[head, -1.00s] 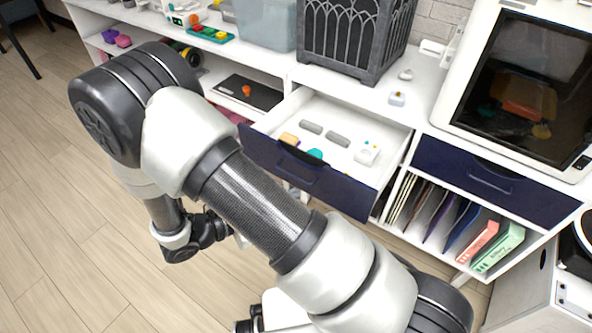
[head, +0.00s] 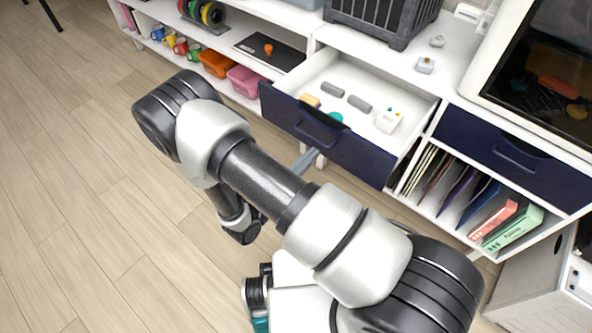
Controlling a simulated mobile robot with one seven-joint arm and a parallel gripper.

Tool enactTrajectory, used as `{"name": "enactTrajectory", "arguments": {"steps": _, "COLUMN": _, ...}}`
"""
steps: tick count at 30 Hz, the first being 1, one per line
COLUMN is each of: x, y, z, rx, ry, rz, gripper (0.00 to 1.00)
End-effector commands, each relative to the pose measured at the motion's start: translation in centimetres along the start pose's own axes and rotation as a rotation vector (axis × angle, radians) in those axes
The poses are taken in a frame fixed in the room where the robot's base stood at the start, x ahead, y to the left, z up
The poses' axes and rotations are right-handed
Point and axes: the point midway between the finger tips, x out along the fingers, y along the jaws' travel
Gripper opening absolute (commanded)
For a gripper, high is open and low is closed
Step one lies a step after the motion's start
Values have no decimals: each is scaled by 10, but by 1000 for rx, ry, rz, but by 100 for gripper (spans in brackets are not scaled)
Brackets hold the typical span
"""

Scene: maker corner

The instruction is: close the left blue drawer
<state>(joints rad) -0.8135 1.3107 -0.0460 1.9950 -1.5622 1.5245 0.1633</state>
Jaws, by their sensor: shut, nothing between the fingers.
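The left blue drawer (head: 345,152) is pulled out of the white cabinet. Its dark blue front with a curved handle faces me. Its white inside holds two grey rounded pieces, a teal item, a tan block and a small white device. My gripper (head: 307,160) shows only in part, as narrow grey fingers close to the lower edge of the drawer front. The fingers are shut with nothing between them. My own arm hides the rest of the gripper, and I cannot tell whether it touches the front.
A second blue drawer (head: 508,150) to the right is shut. Below it, folders and boxes (head: 512,228) stand in an open shelf. A dark lattice container (head: 385,22) and a white machine (head: 545,75) stand on top. Wooden floor (head: 90,190) is clear at left.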

Motion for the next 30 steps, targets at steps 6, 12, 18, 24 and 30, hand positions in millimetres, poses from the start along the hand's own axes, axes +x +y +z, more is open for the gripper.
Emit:
{"name": "enactTrajectory", "arguments": {"steps": 6, "x": 30, "y": 0, "z": -1, "rx": 1, "ry": 0, "rz": -2, "gripper": 0}}
{"name": "enactTrajectory", "arguments": {"steps": 12, "x": 39, "y": 0, "z": 0, "rx": 0, "ry": 0, "rz": -1, "gripper": 0}}
{"name": "enactTrajectory", "arguments": {"steps": 18, "x": 39, "y": 0, "z": 0, "rx": 0, "ry": 0, "rz": 0, "gripper": 0}}
{"name": "enactTrajectory", "arguments": {"steps": 24, "x": 40, "y": 0, "z": 0, "rx": 0, "ry": 0, "rz": -1, "gripper": 0}}
{"name": "enactTrajectory", "arguments": {"steps": 30, "x": 47, "y": 0, "z": 0, "rx": 0, "ry": -1, "rz": 0, "gripper": 0}}
